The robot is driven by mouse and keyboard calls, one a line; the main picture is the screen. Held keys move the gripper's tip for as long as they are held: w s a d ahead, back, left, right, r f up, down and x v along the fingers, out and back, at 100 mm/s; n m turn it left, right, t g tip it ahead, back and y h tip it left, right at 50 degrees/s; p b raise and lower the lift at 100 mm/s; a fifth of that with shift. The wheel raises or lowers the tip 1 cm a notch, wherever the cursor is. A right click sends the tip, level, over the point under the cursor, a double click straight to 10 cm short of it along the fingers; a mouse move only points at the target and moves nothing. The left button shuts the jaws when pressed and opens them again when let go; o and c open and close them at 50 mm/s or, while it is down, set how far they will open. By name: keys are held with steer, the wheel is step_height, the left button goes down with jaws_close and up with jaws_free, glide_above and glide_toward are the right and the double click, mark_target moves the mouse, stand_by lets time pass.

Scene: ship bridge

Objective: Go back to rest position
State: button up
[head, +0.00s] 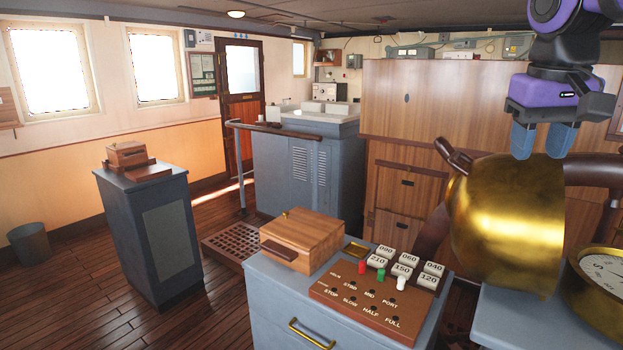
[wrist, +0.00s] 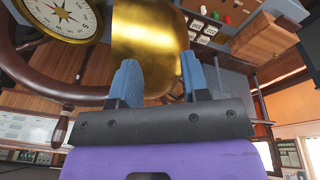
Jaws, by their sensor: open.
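My gripper (head: 542,141) is at the upper right of the head view, pointing down with its two blue fingers apart and nothing between them. In the wrist view my gripper (wrist: 160,78) also shows its fingers spread and empty. A large brass housing (head: 508,215) stands just below the fingertips in the head view. The same brass housing (wrist: 150,40) lies beyond the fingers in the wrist view. I cannot tell how wide the space between fingertips and brass is.
A grey console (head: 275,318) carries a wooden box (head: 302,240) and a panel (head: 365,302) with number blocks and coloured pegs. A compass dial (head: 603,275) is at the right, with the ship's wheel (head: 590,170) behind. A grey pedestal (head: 150,235) stands left; floor (head: 75,300) is open there.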

steer(key=s+a+f+n+t+y, duration=0.1)
steer(key=s+f+t, duration=0.2)
steer(key=s+f, duration=0.6)
steer(key=s, duration=0.4)
steer(key=shift+a+n, duration=0.3)
steer(key=shift+f, duration=0.1)
